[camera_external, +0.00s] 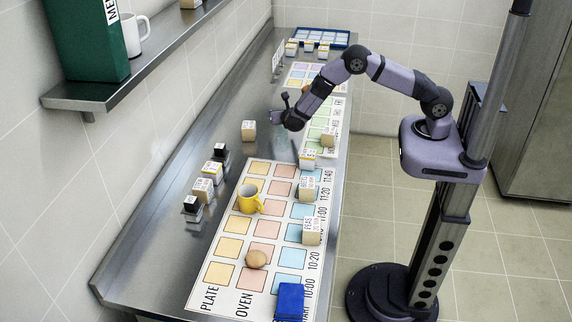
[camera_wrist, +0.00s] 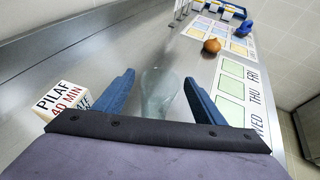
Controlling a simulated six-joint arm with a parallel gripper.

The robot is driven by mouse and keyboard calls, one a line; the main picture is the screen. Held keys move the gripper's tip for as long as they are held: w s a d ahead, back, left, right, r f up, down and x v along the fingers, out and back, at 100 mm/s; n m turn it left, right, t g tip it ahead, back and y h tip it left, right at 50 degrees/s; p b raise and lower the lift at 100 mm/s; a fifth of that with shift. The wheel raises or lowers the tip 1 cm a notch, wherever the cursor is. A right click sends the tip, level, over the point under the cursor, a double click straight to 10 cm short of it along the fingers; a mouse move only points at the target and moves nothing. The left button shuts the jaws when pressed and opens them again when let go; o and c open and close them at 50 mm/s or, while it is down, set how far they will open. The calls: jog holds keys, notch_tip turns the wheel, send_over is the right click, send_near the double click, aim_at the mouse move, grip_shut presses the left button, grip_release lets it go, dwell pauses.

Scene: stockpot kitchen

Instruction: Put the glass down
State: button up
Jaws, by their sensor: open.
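The clear glass (camera_wrist: 160,92) shows in the wrist view between my two blue fingers, with a gap visible on each side. My gripper (camera_wrist: 159,78) is open around it. In the external view my gripper (camera_external: 279,108) hangs over the steel counter, with a faint see-through shape that looks like the glass (camera_external: 284,148) just below it. The glass appears to be on the counter, but its base is too faint to be sure.
A PILAF block (camera_wrist: 62,102) stands left of my fingers, and an orange-brown onion (camera_wrist: 212,46) lies farther off. A weekday chart (camera_wrist: 236,90) lies to the right. A yellow mug (camera_external: 249,199) and a brown round item (camera_external: 257,258) rest on the nearer chart (camera_external: 222,293).

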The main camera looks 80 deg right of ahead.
jog(key=b+v, duration=0.4)
jog(key=v, duration=0.7)
jog(key=shift+a, duration=0.2)
jog(key=s+d+f+m+g+y, duration=0.15)
jog(key=s+m+g+y, duration=0.35)
jog(key=s, duration=0.6)
jog(key=s+a+m+y, duration=0.3)
jog(key=s+a+m, duration=0.2)
jog(key=s+m, duration=0.3)
jog(key=s+a+f+m+y, duration=0.1)
jog(key=s+a+m+y, duration=0.3)
jog(key=s+m, duration=0.5)
jog(key=shift+s+a+f+m, duration=0.15)
jog(key=shift+s+a+m, duration=0.2)
jog(key=shift+a, duration=0.75)
